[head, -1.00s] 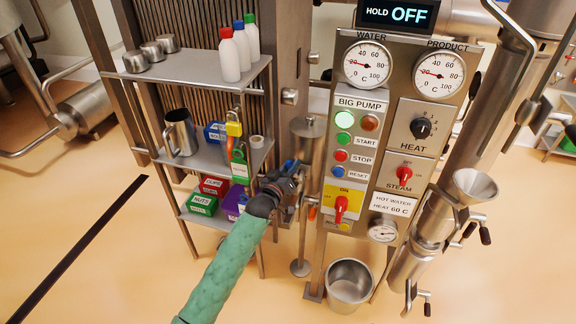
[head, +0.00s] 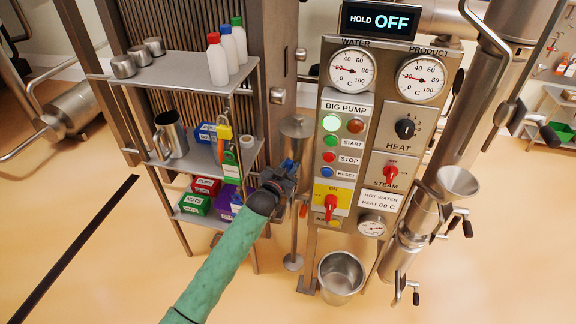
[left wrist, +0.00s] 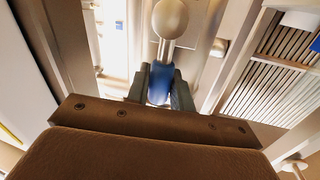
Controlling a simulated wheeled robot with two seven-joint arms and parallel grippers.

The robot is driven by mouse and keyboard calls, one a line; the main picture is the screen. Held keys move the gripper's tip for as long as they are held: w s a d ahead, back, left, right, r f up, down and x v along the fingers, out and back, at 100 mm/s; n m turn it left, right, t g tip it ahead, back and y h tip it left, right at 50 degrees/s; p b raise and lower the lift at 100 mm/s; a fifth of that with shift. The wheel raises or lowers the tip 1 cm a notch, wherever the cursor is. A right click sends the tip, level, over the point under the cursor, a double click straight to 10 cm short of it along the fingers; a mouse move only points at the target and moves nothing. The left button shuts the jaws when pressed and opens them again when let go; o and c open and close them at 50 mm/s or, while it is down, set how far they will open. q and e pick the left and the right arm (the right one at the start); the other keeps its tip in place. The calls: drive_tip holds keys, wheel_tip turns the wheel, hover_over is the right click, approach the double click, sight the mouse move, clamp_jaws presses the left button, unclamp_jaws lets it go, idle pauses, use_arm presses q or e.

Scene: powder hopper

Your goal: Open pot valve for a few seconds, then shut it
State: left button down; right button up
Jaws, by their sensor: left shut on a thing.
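A slim steel pot (head: 297,150) with a lid stands on a thin post between the shelf rack and the control panel. My left gripper (head: 288,172) is beside the pot's lower part, on its left. In the left wrist view, the left gripper (left wrist: 159,88) is shut on a blue handle (left wrist: 160,82), with a finger on each side. A round steel knob (left wrist: 170,18) shows just beyond the handle. In the head view, the gripper hides most of the handle, and I cannot tell how far the valve is turned. My right gripper is not in view.
The control panel (head: 352,110) stands close on the right, with gauges, buttons and red switches. A display (head: 380,20) reads HOLD OFF. A steel bucket (head: 341,277) is on the floor below. The shelf rack (head: 180,72) with bottles, cups and boxes is close on the left.

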use_arm(q)
drive_tip(key=shift+s+d+f, duration=0.1)
drive_tip(key=shift+s+d, duration=0.1)
drive_tip(key=shift+d, duration=0.15)
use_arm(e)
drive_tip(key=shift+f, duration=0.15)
use_arm(q)
drive_tip(key=c, duration=1.3)
unclamp_jaws()
drive_tip(key=shift+d, duration=0.25)
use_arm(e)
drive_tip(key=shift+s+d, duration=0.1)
use_arm(q)
drive_tip(key=shift+a, duration=0.2)
drive_tip(key=b+v, duration=0.2)
drive_tip(key=v, duration=0.5)
drive_tip(key=shift+s+a, duration=0.2)
drive_tip(key=shift+s, duration=0.05)
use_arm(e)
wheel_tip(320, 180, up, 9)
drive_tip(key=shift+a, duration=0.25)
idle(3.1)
